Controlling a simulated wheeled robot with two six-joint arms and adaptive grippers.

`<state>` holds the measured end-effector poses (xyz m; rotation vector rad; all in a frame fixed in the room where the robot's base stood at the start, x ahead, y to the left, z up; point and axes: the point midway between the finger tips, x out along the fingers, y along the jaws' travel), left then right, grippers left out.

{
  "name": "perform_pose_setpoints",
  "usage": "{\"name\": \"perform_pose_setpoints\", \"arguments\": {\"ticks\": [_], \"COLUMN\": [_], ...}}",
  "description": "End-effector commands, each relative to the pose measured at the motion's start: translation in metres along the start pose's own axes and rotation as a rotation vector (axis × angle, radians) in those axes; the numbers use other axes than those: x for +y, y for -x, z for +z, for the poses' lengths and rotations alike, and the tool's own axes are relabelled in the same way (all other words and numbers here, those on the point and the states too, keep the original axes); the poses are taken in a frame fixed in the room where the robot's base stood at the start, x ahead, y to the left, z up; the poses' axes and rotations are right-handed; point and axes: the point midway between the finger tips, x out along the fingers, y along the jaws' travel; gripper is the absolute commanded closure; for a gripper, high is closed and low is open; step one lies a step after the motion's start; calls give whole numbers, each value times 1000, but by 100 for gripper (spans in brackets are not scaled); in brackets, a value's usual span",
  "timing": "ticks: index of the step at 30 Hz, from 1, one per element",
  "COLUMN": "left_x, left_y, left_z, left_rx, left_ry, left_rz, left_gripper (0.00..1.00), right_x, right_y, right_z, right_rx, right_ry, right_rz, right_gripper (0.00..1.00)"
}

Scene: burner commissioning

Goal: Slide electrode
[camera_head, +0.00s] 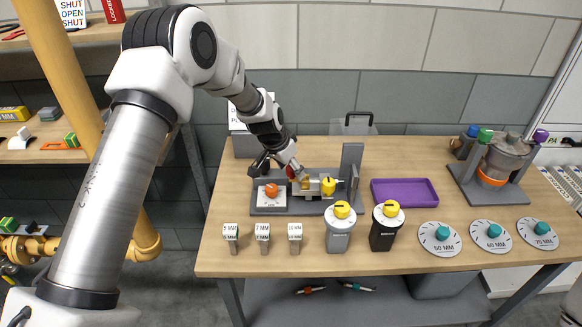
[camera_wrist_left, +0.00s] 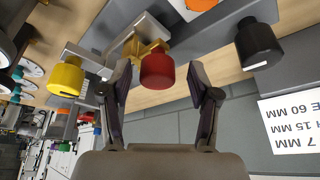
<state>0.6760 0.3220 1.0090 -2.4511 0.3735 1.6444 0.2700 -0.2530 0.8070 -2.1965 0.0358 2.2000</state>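A grey fixture (camera_head: 315,206) stands on the wooden table. It carries a red knob (camera_head: 291,173), a yellow knob (camera_head: 328,186) and an orange knob (camera_head: 271,190) on a white plate. My left gripper (camera_head: 279,165) is at the red knob, partly hiding it. In the left wrist view the red knob (camera_wrist_left: 157,71) sits in front of a brass block (camera_wrist_left: 140,45), between the two spread fingers of my left gripper (camera_wrist_left: 161,85). Gaps show on both sides of the knob. I cannot tell which part is the electrode. My right gripper is out of view.
A black knob (camera_wrist_left: 258,43) is beside the fingers in the left wrist view. A purple tray (camera_head: 404,192) lies right of the fixture. Yellow-topped canisters (camera_head: 339,230), small labelled blocks (camera_head: 263,234) and dial discs (camera_head: 440,239) line the front edge.

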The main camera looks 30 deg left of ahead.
Motion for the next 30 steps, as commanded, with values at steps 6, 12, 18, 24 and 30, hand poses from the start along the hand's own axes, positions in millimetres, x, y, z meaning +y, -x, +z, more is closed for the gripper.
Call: {"name": "perform_pose_setpoints", "arguments": {"ticks": [6,12,18,24,30], "left_x": [0,-1,-2,-2,-2], "left_y": [4,37,88,116,118], "left_z": [-1,-2,-2,-1,-1], "left_rx": [2,5,4,0,-1], "left_ry": [0,1,1,0,1], "left_rz": [-1,0,0,1,1], "left_gripper": [39,39,39,39,39], "right_x": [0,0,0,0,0], "right_y": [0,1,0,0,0], "right_z": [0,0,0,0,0], "right_rx": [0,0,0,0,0], "right_ry": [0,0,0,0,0], "right_rz": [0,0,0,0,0], "right_gripper": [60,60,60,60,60]}}
